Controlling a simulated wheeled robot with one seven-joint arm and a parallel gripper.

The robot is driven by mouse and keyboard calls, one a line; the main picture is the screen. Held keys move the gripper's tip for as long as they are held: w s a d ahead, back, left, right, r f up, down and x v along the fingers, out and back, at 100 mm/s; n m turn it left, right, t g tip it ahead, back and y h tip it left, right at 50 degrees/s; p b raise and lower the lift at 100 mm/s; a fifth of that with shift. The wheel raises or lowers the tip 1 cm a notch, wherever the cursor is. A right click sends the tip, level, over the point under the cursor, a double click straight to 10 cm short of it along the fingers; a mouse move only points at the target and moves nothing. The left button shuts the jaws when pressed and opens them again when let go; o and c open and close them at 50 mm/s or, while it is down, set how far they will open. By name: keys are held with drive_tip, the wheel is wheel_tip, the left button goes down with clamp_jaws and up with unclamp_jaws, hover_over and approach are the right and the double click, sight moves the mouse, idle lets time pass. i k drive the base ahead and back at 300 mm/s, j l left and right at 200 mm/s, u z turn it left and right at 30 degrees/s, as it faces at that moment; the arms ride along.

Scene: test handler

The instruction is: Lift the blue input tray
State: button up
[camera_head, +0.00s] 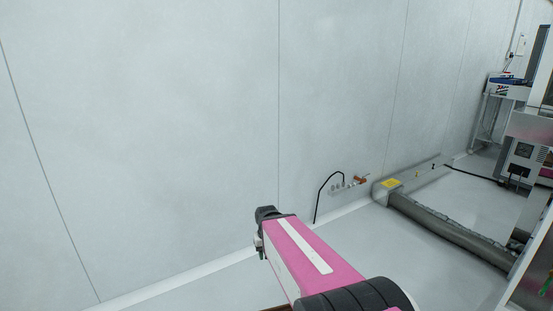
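A small dark blue object (510,81) rests on a white stand at the far right of the head view. It is far off and small, and I cannot tell whether it is the blue input tray. No other blue tray shows. My pink arm reaches up from the bottom middle toward the wall, well apart from that object. A dark part shows at the arm's far end, but no gripper fingers can be made out.
A pale panelled wall (160,140) fills the left and middle. A thick grey pipe (450,236) and a metal floor channel (410,183) run along the floor at right. Machine equipment (525,155) stands at the right edge. Some floor between is clear.

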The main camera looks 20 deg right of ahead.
sight(498, 81)
drive_tip(key=i+l+z, duration=0.25)
drive_tip(key=i+z, duration=1.25)
